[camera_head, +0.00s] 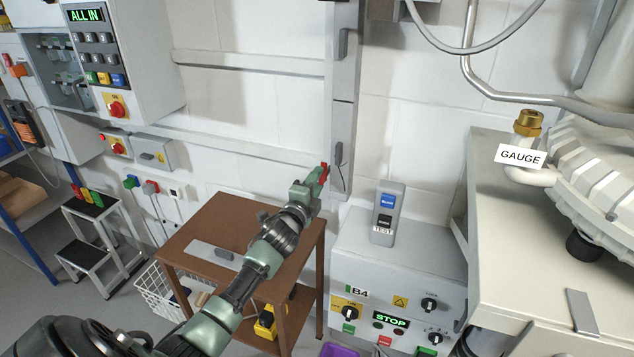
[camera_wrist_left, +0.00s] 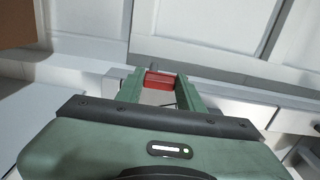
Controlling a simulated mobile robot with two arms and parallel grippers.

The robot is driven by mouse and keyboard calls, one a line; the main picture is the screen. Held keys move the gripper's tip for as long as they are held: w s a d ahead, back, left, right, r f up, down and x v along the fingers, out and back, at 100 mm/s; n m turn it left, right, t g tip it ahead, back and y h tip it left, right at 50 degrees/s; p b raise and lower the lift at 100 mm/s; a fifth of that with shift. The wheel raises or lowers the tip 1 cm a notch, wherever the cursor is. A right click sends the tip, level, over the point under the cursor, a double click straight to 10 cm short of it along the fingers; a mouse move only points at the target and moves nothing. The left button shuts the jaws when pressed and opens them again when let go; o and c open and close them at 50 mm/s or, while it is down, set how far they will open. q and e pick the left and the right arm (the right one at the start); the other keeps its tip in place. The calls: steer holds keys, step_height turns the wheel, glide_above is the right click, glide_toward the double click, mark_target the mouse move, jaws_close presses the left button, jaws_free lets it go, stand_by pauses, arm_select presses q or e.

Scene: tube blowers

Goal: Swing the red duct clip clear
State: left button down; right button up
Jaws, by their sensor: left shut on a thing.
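My left gripper (camera_head: 318,178) reaches up past the brown table to the vertical grey duct (camera_head: 343,120) on the white wall. The red duct clip (camera_head: 324,170) shows at its fingertips. In the left wrist view the red clip (camera_wrist_left: 159,80) lies between the two green fingers of the left gripper (camera_wrist_left: 160,88), which are shut on it. Whether the clip has turned away from the duct cannot be told. My right gripper is in neither view.
A brown table (camera_head: 205,222) stands below my left arm. A grey control cabinet (camera_head: 400,265) with a STOP display and a small test box (camera_head: 387,213) are to the right. A large pale machine (camera_head: 520,235) with a GAUGE label fills the far right.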

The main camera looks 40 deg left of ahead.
arm_select(q)
steer(key=c, duration=0.9)
jaws_free()
steer(key=shift+s, duration=0.15)
steer(key=b+v, duration=0.1)
steer(key=v, duration=0.6)
steer(key=shift+s, duration=0.3)
